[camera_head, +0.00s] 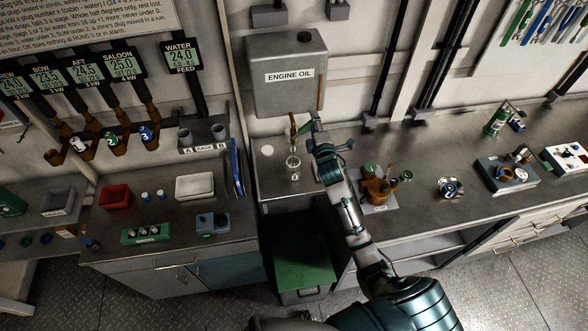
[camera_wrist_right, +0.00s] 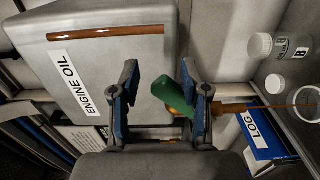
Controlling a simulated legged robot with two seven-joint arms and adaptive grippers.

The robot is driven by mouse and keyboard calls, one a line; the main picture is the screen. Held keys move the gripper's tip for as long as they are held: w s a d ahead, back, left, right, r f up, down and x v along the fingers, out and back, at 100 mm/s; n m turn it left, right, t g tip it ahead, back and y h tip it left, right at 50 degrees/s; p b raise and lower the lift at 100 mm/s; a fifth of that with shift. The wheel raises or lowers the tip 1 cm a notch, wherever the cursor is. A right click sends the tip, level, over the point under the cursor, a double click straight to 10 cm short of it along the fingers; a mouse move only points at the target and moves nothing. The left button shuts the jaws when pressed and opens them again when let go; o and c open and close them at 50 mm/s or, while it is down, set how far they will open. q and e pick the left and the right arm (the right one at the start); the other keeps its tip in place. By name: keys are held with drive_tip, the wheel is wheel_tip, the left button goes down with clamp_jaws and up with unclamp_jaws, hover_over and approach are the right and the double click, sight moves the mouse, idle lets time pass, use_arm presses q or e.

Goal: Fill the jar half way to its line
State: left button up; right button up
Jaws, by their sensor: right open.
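The grey engine oil tank (camera_head: 285,75) hangs on the wall, with a brass tap (camera_head: 293,124) below it. A clear glass jar (camera_head: 293,168) stands under the tap; its line and oil level are too small to tell. In the right wrist view, my right gripper (camera_wrist_right: 160,98) is open, with the tap's green handle (camera_wrist_right: 172,97) between its fingers, close to the right-hand one. A thin amber stream (camera_wrist_right: 275,106) runs from the tap toward the round jar rim (camera_wrist_right: 303,98), cut by the picture edge. My left gripper is not in view.
A bottle with a white lid (camera_wrist_right: 260,46) and a blue LOG book (camera_wrist_right: 262,136) are near the tap in the wrist view. A brown pump-like unit (camera_head: 377,185) stands on the bench right of my arm. A white tray (camera_head: 195,187) lies on the left bench.

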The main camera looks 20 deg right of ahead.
drive_tip(key=shift+a+f+b, duration=0.25)
drive_tip(key=shift+f+b, duration=0.05)
drive_tip(key=shift+f, duration=0.25)
drive_tip(key=shift+f+b, duration=0.45)
drive_tip(key=shift+f, duration=0.25)
use_arm(q)
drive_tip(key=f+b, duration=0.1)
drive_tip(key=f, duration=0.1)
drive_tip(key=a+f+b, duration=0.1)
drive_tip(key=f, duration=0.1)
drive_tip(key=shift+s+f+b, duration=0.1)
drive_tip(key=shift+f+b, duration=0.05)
drive_tip(key=shift+b, duration=0.15)
use_arm(e)
wheel_tip(320, 180, down, 4)
drive_tip(key=shift+d+f, duration=0.1)
drive_tip(key=shift+f, duration=0.05)
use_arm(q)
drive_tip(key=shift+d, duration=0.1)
use_arm(e)
drive_tip(key=shift+d, duration=0.2)
